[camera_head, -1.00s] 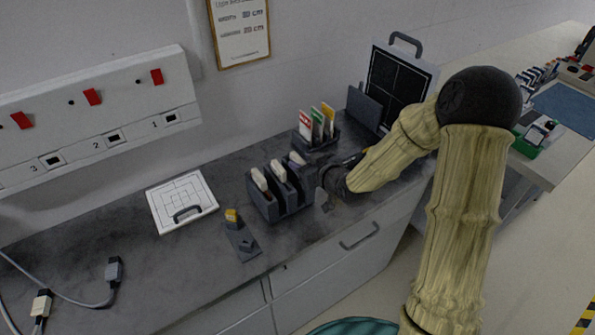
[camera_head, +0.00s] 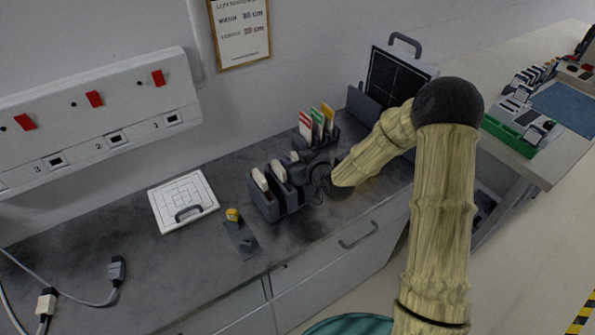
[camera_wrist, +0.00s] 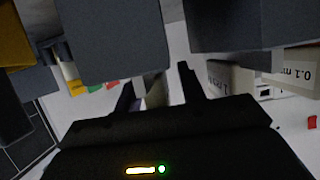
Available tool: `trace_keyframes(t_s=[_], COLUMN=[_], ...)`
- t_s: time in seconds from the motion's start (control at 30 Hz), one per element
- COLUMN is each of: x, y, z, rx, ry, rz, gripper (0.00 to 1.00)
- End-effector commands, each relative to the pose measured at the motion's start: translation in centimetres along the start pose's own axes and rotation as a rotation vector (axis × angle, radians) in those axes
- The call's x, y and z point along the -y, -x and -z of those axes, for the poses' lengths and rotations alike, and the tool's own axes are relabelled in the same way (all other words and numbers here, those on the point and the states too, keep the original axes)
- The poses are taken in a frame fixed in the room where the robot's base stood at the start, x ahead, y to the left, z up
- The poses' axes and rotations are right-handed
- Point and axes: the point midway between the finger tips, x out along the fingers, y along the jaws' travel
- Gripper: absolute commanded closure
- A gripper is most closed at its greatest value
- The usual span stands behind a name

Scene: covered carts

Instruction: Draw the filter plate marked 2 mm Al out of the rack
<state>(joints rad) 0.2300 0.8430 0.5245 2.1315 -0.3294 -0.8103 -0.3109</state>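The dark filter rack (camera_head: 267,207) stands on the bench, holding pale-topped plates (camera_head: 260,179) upright in its slots. In the wrist view two plates at the right read "1 mm" (camera_wrist: 228,78) and "0.1 m…" (camera_wrist: 295,72); the rest of their marks is cut off or hidden. My gripper (camera_head: 318,177) is at the rack's right end, beside the rightmost plate (camera_head: 295,157). In the wrist view my gripper (camera_wrist: 157,92) has its fingers apart, with a pale plate edge (camera_wrist: 155,88) between them and gaps visible. That plate's mark cannot be read.
A second holder with red, green and yellow cards (camera_head: 318,121) stands just behind my gripper. A small dark block with a yellow top (camera_head: 233,215) and a white gridded plate (camera_head: 184,201) lie left of the rack. Bench space farther left is clear except for cables (camera_head: 85,302).

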Motion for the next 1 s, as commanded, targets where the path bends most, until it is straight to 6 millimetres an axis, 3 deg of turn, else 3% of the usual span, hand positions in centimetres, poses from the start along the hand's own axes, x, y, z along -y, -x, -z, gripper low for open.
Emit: trace_keyframes(t_s=[0.13,0.3,0.33,0.73,1.0], x=[0.0,0.0,0.0,0.0,-0.1], y=[0.0,0.0,0.0,0.2,1.5], z=[0.0,0.0,0.0,0.5,3.6], rx=[0.0,0.0,0.0,-0.002,-0.005], ry=[0.0,0.0,0.0,0.002,0.005], rz=[0.0,0.0,0.0,0.0,-0.002], gripper=[0.64,0.97,1.0,1.0,1.0])
